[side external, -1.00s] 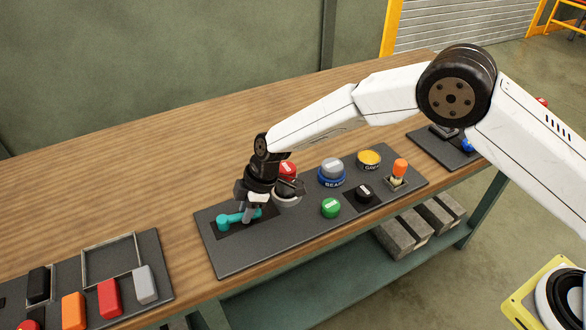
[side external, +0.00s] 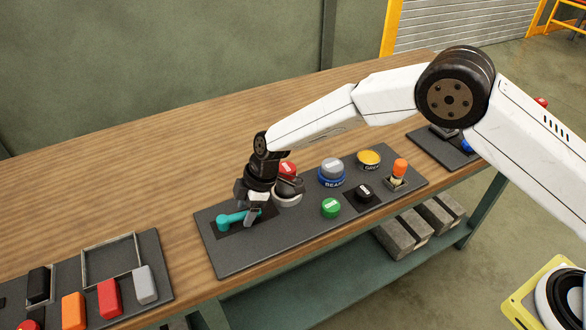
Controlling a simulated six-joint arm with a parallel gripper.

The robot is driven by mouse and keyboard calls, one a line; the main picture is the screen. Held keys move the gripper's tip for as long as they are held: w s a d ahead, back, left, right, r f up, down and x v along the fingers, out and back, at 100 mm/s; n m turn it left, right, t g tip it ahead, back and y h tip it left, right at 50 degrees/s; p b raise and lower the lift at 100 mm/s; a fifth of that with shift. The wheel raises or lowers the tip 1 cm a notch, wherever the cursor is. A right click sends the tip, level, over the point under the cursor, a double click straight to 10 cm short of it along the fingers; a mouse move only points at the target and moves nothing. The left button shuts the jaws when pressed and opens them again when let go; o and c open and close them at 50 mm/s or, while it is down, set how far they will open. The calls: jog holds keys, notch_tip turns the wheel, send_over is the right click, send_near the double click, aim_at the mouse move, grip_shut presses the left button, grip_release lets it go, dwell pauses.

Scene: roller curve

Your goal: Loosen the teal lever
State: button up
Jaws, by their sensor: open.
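The teal lever (side external: 232,218) lies on a black plate at the left end of the middle dark panel (side external: 232,259). Its rounded left end and part of its bar show; its right end is partly hidden by my gripper. My gripper (side external: 252,215) points down over the right part of the lever, with its fingers apart. One finger is in front of the bar. Whether the fingers touch the lever cannot be told.
Right of my gripper on the panel are a red button (side external: 288,168), a grey knob (side external: 331,168), a green button (side external: 331,208), a black knob (side external: 364,192), a yellow button (side external: 369,158) and an orange-topped switch (side external: 400,168). Another panel (side external: 152,285) stands left. Bare wood lies behind.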

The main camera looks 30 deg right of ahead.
jog(key=shift+r, duration=0.1)
jog(key=shift+v, duration=3.8)
jog(key=shift+d, duration=0.1)
jog(key=s+d+r+m+t+h, duration=0.1)
jog(key=s+d+r+m, duration=0.1)
jog(key=s+d+m, duration=0.45)
jog(key=s+d+r+m+h, duration=0.1)
jog(key=s+d+r+m, duration=0.15)
jog(key=d, duration=0.75)
jog(key=s+d+r+m+t+h, duration=0.1)
jog(key=s+d+m, duration=0.2)
jog(key=s+d, duration=0.35)
jog(key=s+d+m+h, duration=0.1)
jog(key=s+d+m, duration=0.3)
jog(key=s+d, duration=0.2)
jog(key=shift+s+d+f, duration=0.3)
jog(key=shift+s+d, duration=0.05)
jog(key=shift+d, duration=0.1)
